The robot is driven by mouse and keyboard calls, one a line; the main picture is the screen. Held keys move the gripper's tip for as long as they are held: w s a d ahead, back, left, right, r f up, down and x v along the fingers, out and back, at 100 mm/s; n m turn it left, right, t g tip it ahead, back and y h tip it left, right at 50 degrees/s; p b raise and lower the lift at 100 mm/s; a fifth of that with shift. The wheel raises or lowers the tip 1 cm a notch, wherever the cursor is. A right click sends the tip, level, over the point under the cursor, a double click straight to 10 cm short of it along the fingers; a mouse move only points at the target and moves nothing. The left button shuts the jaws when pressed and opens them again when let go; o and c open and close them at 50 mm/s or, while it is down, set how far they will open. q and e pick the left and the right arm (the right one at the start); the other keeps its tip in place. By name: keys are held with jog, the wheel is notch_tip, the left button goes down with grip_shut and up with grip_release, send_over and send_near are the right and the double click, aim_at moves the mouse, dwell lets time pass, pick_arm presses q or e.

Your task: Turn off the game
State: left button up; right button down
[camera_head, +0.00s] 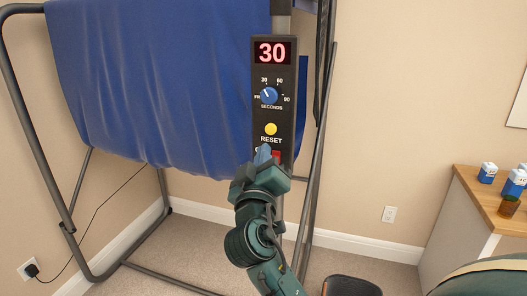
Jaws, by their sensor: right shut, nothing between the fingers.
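The game's control panel (259,104) is a dark upright box on a metal post. Its red display (272,52) reads 30. Below it are a blue seconds dial (269,96), a yellow reset button (271,129) and a red switch (277,156) near the bottom. My right gripper (263,153) is shut and empty, with its tips at the panel's lower end, just left of the red switch. It hides part of the switch and the label there; I cannot tell whether it touches. My left gripper is not in view.
A blue cloth (150,80) hangs on the game's dark metal frame (38,135). A wooden-topped cabinet (472,186) at the right holds small blue-and-white items (487,172) and a brown cup (508,207). A power cord (97,212) runs to a left wall outlet.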

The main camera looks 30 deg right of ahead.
pick_arm(q)
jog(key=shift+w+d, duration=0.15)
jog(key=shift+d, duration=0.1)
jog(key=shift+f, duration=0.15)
jog(key=b, duration=0.3)
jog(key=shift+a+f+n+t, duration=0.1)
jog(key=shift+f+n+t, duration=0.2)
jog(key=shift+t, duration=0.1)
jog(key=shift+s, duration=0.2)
